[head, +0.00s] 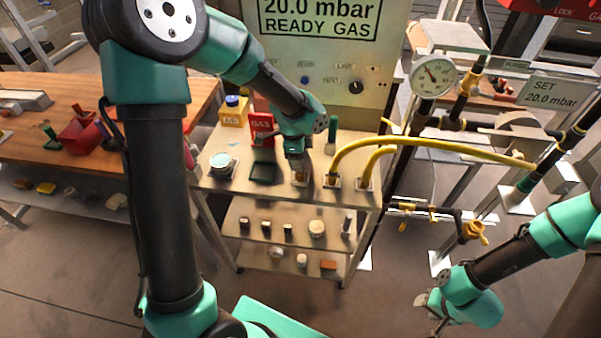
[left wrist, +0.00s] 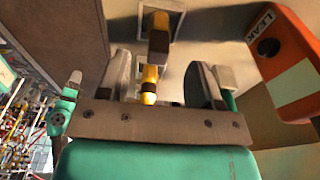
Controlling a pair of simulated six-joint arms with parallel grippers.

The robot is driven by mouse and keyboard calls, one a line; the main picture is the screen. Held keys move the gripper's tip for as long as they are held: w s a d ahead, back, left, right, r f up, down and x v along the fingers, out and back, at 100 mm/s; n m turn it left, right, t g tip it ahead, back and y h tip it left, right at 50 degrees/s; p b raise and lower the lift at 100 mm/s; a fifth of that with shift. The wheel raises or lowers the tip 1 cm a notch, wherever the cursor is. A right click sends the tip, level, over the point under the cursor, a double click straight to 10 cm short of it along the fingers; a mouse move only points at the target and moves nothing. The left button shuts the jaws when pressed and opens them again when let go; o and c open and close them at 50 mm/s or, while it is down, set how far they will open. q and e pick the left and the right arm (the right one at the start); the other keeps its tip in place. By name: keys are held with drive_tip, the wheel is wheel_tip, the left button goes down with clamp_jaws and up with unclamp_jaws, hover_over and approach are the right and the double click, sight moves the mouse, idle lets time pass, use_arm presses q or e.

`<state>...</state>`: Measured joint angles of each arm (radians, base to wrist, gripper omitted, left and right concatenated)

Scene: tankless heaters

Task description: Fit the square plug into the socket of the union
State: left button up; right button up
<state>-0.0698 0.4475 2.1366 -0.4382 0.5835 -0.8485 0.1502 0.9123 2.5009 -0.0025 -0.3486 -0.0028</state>
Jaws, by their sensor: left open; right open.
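My left gripper (head: 299,176) points down over the right half of the steel bench top, above a small white square plate (head: 300,182). In the left wrist view the open left gripper (left wrist: 163,85) has a yellow and dark brown fitting (left wrist: 150,75) between its fingers, with gaps to either side. A second yellow and brown piece (left wrist: 158,38) lies beyond it at a pale square plate; I cannot tell whether the two are joined. Which is the square plug and which the union is unclear. My right gripper (head: 434,305) is open and empty, low at the right.
Two yellow hoses (head: 430,146) rise from white plates just right of the left gripper. An orange LEAK box (left wrist: 285,60) shows in the left wrist view.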

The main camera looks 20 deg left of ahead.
use_arm(q)
drive_tip(key=shift+d+f, duration=0.2)
drive_tip(key=shift+f, duration=1.1)
drive_tip(key=shift+d+f, duration=0.2)
drive_tip(key=shift+f, duration=1.05)
drive_tip(key=c, duration=1.1)
